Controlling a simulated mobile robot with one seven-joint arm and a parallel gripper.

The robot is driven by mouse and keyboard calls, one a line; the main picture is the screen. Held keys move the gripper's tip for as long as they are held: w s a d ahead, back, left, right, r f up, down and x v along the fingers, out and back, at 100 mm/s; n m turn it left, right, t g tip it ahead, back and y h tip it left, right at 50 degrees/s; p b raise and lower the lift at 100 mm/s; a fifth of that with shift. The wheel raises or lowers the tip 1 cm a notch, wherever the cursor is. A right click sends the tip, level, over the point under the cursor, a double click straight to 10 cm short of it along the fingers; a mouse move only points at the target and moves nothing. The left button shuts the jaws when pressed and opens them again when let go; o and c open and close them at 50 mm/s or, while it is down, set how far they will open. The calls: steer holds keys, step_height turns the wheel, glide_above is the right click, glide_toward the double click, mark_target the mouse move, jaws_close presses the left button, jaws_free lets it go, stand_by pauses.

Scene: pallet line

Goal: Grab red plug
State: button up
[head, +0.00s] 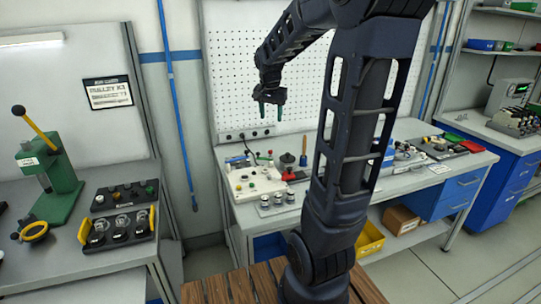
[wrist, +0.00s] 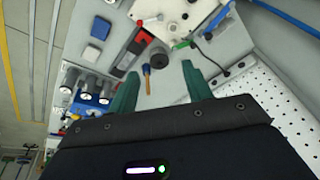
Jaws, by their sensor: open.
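My gripper (head: 269,108) hangs above the middle bench in the head view, its two teal fingers apart with nothing between them. In the wrist view my gripper (wrist: 160,70) is open, with the bench surface below. I cannot pick out the red plug for certain. A small red piece (head: 290,176) with a dark top sits on the bench just right of the white panel (head: 245,184). A red piece (wrist: 139,42) also shows in the wrist view, beyond the fingertips. A cable with a small green end lies by the white panel (wrist: 168,15).
A wooden-handled tool (head: 303,159) stands behind the red piece. Several small metal cylinders (head: 278,199) stand at the bench's front edge. A white pegboard (head: 285,80) rises behind. A green press (head: 50,165) stands on the left bench.

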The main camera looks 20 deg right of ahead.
steer(key=w+d+f+m+g+h, duration=0.15)
steer(key=w+f, duration=0.25)
steer(key=w, duration=0.4)
steer(key=w+d+f+m, duration=0.25)
steer(key=w+f, duration=0.25)
steer(key=w, duration=0.3)
steer(key=m+h, duration=0.2)
steer(key=m, duration=0.3)
glide_toward(270, 151)
steer(key=w, duration=0.1)
steer(key=shift+g, duration=0.45)
steer(key=x, duration=0.5)
steer(key=shift+a+f, duration=0.2)
steer(key=shift+f, duration=0.1)
steer(key=x, duration=0.4)
steer(key=shift+d, duration=0.4)
steer(key=shift+d+f, duration=0.2)
steer(key=shift+f, duration=0.25)
steer(key=c, duration=1.1)
